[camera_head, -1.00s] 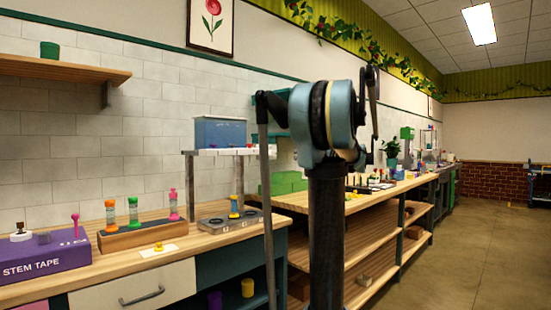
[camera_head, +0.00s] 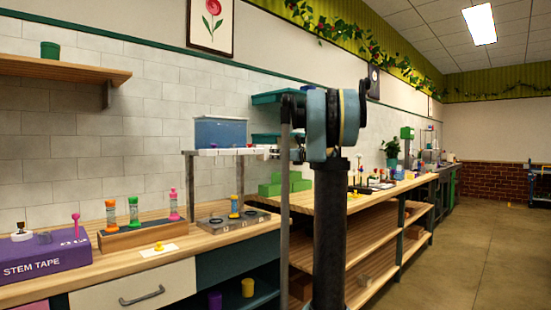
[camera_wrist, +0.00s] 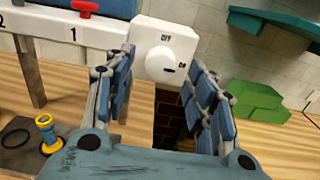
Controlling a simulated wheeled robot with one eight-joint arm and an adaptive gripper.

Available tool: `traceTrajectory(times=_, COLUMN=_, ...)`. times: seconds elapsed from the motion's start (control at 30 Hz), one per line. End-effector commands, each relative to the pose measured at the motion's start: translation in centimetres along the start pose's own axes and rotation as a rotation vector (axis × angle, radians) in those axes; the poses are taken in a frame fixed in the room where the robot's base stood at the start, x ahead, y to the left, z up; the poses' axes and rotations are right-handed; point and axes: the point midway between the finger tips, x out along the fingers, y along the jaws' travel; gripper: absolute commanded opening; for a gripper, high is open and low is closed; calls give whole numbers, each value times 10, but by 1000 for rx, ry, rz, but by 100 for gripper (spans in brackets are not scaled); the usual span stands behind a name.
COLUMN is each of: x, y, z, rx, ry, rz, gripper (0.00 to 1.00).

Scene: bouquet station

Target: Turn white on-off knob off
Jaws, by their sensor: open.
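The white on-off knob (camera_wrist: 166,48) shows in the wrist view at the right end of a white shelf edge. "OFF" is marked at its top and "ON" at its right. A short dark mark shows low on its face; I cannot tell which setting it points to. My gripper (camera_wrist: 160,62) is open, with blue padded fingers apart on either side of the view. The knob appears between and beyond the fingertips, and nothing is held. I cannot tell how far the fingertips are from it. In the head view the knob is too small to make out.
A blue bin (camera_head: 220,131) stands on the raised white shelf (camera_head: 208,152). Below is a grey tray (camera_head: 228,221) with a yellow and blue peg (camera_wrist: 46,133). Green blocks (camera_wrist: 255,103) sit to the right. The purple stem tape box (camera_head: 45,260) is far left.

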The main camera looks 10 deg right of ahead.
Motion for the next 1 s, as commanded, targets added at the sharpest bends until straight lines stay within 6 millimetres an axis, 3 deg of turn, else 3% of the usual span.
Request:
traceTrajectory(times=0.2, x=16, y=0, z=0, rx=0, ry=0, rz=0, gripper=51)
traceTrajectory(times=0.5, x=18, y=0, z=0, rx=0, ry=0, rz=-1, gripper=51)
traceTrajectory(times=0.53, x=18, y=0, z=0, rx=0, ry=0, rz=-1, gripper=48)
traceTrajectory(times=0.73, x=18, y=0, z=0, rx=0, ry=0, rz=-1, gripper=5)
traceTrajectory(times=1.0, x=19, y=1, z=0, rx=-11, ry=0, rz=1, gripper=5)
